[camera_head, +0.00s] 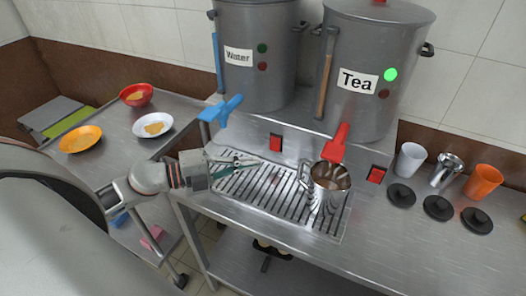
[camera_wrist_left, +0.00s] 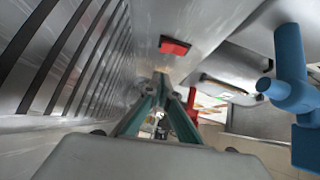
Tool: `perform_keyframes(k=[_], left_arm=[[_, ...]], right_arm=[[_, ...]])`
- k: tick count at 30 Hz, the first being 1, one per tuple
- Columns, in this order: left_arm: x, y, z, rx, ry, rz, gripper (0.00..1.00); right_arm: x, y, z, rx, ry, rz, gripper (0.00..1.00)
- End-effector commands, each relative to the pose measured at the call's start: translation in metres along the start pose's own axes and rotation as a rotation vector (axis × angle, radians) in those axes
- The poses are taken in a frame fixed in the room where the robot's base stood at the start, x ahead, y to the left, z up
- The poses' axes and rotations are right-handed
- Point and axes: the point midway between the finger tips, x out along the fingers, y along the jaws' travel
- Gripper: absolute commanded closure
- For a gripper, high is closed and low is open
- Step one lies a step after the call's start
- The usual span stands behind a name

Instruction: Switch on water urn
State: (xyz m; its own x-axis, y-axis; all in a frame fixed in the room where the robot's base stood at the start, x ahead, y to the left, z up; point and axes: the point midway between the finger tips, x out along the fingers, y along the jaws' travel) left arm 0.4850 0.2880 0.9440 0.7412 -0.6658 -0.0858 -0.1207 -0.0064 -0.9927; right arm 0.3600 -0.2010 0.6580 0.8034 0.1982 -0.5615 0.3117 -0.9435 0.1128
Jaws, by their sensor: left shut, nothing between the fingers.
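The grey water urn (camera_head: 255,85), labelled "Water", stands at the back of the counter. Its green and red lamps both look dark. Its blue tap (camera_head: 222,110) hangs at the lower left and also shows in the left wrist view (camera_wrist_left: 292,92). A red rocker switch (camera_head: 275,143) is on the panel below this urn, and it also shows in the left wrist view (camera_wrist_left: 174,46). My left gripper (camera_head: 254,162) is shut and empty over the drip grate, a little short of the switch and apart from it. My right gripper is not in view.
The tea urn (camera_head: 369,55) has a bright green lamp and a red tap (camera_head: 337,142). Its red switch (camera_head: 376,175) is to the right. A metal pitcher (camera_head: 330,184) stands on the grate (camera_head: 250,186). Cups and black lids (camera_head: 438,207) are at the right; bowls of food at the left.

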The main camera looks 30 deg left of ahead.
Motion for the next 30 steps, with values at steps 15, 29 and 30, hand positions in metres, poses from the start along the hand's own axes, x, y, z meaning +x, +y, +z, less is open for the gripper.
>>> perform_keyframes(k=[15, 29, 30], left_arm=[[0.046, 0.000, 0.026, -0.002, 0.000, 0.000, 1.00], [0.048, 0.000, 0.029, -0.002, 0.000, 0.001, 1.00], [0.050, -0.001, 0.031, -0.001, -0.001, 0.000, 1.00]], right_arm=[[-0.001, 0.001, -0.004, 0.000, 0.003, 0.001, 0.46], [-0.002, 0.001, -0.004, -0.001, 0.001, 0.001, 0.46], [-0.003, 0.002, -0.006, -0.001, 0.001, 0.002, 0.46]])
